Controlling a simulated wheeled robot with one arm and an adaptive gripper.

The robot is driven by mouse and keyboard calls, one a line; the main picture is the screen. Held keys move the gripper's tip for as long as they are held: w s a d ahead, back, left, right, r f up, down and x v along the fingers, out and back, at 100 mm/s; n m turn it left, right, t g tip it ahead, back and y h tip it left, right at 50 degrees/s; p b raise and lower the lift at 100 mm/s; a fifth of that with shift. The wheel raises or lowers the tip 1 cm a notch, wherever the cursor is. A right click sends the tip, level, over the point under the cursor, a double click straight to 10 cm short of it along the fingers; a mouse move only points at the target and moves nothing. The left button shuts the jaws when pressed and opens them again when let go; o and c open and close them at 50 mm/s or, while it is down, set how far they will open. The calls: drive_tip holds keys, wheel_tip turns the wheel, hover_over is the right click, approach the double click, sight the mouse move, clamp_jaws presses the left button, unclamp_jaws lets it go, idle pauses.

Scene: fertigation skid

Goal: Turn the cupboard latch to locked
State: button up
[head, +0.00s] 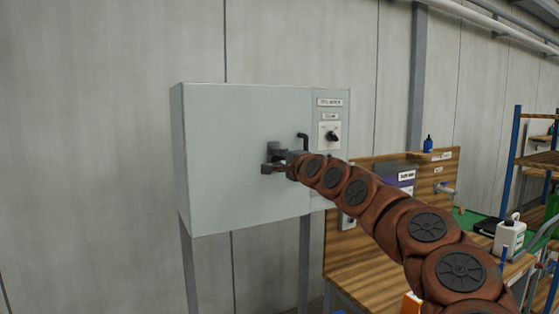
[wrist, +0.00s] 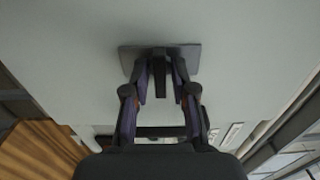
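The grey cupboard (head: 240,170) hangs against the wall on thin legs, with its door shut. Its latch is a dark lever on a square grey plate (wrist: 190,57), straight ahead in the wrist view. My gripper (head: 276,162) is at the door front in the head view. The fingers hide much of the lever, and in the head view my gripper covers most of the latch.
A dark bent handle (head: 303,139) sticks out just right of my gripper. A side panel with a rotary knob (head: 333,136) and labels adjoins the door. A wooden bench (head: 355,250) with a white jug (head: 509,238) stands at right. The space left of the cupboard is clear.

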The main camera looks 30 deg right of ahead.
clamp_jaws()
drive_tip(key=shift+f+n+b, duration=0.1)
drive_tip(key=shift+n+b, duration=0.3)
drive_tip(key=shift+b, duration=0.15)
drive_tip(key=n+b, duration=0.6)
drive_tip(key=n, duration=0.1)
drive_tip(key=n+b, duration=0.2)
drive_tip(key=n, duration=0.3)
drive_tip(key=shift+n, duration=0.4)
drive_tip(key=n, duration=0.4)
drive_tip(key=shift+b, duration=0.4)
drive_tip(key=shift+n, duration=0.3)
